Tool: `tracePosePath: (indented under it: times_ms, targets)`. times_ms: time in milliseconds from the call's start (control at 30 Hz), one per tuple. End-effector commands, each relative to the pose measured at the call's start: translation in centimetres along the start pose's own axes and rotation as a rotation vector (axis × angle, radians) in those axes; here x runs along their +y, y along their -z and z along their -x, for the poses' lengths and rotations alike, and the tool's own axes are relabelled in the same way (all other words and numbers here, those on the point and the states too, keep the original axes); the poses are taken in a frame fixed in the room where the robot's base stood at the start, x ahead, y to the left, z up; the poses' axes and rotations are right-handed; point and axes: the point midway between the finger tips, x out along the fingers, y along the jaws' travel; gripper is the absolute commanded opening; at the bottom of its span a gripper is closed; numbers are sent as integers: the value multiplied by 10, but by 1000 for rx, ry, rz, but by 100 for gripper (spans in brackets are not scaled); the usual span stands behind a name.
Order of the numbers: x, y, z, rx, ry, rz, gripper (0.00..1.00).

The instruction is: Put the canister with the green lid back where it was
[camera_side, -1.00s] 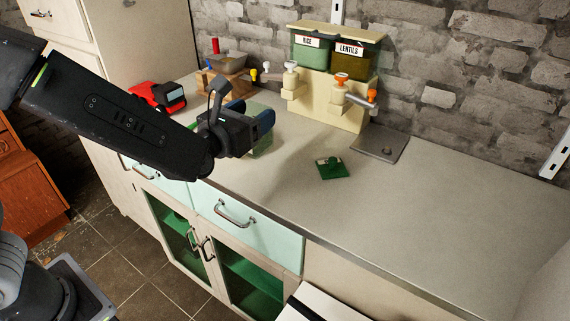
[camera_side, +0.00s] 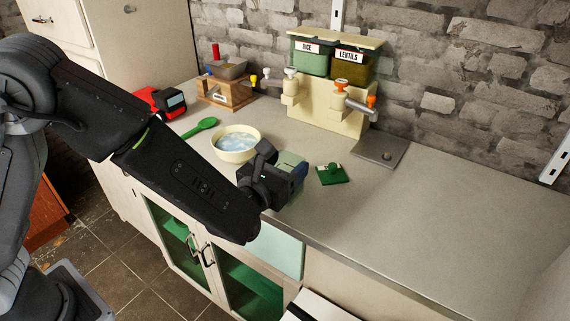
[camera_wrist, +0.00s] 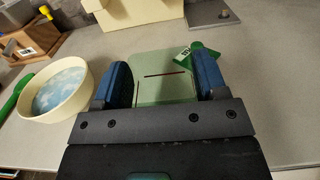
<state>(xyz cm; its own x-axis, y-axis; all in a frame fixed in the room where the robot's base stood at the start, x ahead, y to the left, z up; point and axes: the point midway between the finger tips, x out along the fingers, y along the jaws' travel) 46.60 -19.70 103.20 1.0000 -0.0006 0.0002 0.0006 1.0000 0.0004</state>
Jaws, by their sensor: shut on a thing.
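The canister (camera_side: 291,159) is pale green and translucent; it also shows in the wrist view (camera_wrist: 158,62). My gripper (camera_side: 288,178) is shut on it, with the blue fingers on its two sides. I cannot tell whether the canister's base touches the counter. A dark green lid (camera_side: 332,174) with a small knob and a white label lies on the counter just right of the canister, apart from it in the side view. The lid also shows behind the right finger in the wrist view (camera_wrist: 203,54). My gripper hides the canister's lower part.
A cream bowl (camera_side: 237,156) with blue-white contents and a green spoon (camera_side: 200,127) are left of my gripper. Behind stands a dispenser with RICE (camera_side: 309,60) and LENTILS (camera_side: 349,68) bins. The counter's right is clear.

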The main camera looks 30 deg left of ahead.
Motion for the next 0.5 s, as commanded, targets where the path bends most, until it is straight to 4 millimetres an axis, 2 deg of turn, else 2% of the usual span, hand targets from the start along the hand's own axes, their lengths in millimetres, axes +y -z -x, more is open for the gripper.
tracePosePath:
  times_ms: [200, 233, 500]
  targets:
    - [0, 2, 0, -2, 0, 0, 29]
    - [0, 3, 0, 0, -1, -1, 68]
    - [0, 3, 0, 1, -1, -1, 91]
